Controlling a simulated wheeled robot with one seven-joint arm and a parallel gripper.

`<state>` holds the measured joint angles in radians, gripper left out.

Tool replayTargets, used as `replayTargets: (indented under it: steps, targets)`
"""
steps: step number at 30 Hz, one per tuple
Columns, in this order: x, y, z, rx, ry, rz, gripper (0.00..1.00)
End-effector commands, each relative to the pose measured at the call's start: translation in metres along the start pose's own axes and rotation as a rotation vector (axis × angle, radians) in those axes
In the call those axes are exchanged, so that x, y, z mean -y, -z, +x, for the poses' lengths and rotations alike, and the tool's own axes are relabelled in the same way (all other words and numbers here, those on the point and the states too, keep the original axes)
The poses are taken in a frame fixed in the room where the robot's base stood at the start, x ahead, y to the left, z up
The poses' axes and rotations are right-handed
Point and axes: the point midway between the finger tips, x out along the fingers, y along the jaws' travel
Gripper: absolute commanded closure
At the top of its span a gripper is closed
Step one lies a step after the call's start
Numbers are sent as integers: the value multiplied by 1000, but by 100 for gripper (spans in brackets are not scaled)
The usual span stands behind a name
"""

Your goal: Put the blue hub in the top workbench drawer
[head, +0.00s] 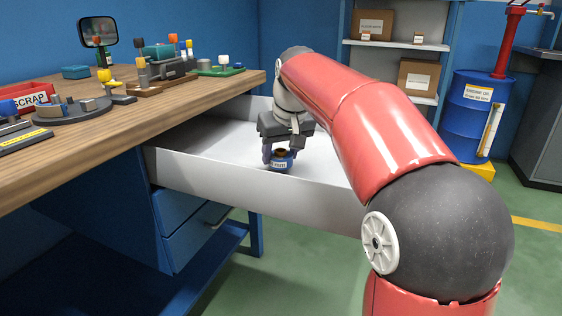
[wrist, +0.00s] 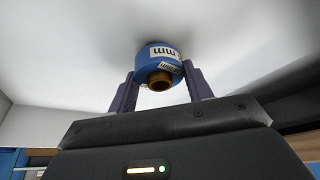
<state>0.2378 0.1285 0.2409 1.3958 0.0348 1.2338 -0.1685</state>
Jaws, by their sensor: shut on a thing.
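The blue hub (head: 281,161) has a brown centre and a white label, and it is inside the open top workbench drawer (head: 245,183). My gripper (head: 279,158) reaches down into the drawer with its fingers closed on the hub's sides. In the wrist view, the hub (wrist: 160,62) sits between the two fingers (wrist: 159,90), against the white drawer surface (wrist: 60,60). I cannot tell whether the hub touches the drawer bottom. The drawer's right part is hidden behind my red arm.
The wooden workbench top (head: 190,100) holds several tools and parts, a mirror (head: 98,32) and a red scrap bin (head: 27,98). Lower blue drawers (head: 195,235) are shut. A blue barrel (head: 474,115) and shelves with boxes (head: 418,76) stand behind. The drawer's visible floor is otherwise clear.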

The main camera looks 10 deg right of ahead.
Motion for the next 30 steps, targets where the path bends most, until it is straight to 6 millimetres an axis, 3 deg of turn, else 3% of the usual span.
replayTargets:
  steps: [3,14,15,19,30]
  targets:
    - [0,-6,14,-1,0,0,81]
    - [0,-7,17,-2,0,0,81]
    - [0,-7,16,0,0,1,45]
    - [0,-7,16,0,0,1,28]
    - [0,-5,9,-2,-1,1,28]
